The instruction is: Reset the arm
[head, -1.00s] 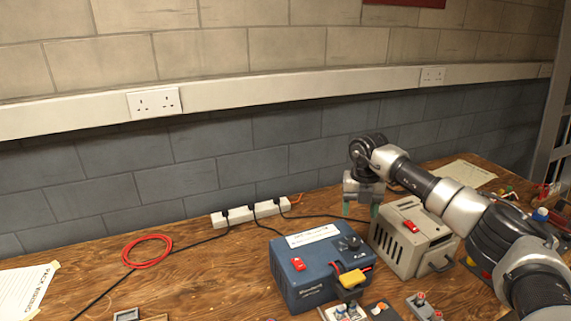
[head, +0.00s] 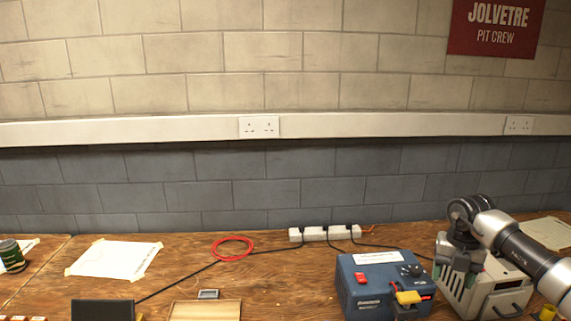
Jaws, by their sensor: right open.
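My right arm comes in from the right edge in the head view. Its gripper (head: 456,266) points down at the left side of the beige charger box (head: 487,290), close to it; I cannot tell whether they touch. The fingers are apart with nothing seen between them. The blue charger box (head: 376,284), with a red switch, a black knob and a yellow connector, stands left of the gripper. My left gripper is not in view.
A white power strip (head: 325,233) with black plugs lies by the wall. A red cable coil (head: 232,248), a taped paper sheet (head: 114,259), a wooden tray (head: 205,311) and a dark can (head: 11,256) are on the bench. The bench's middle left is mostly clear.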

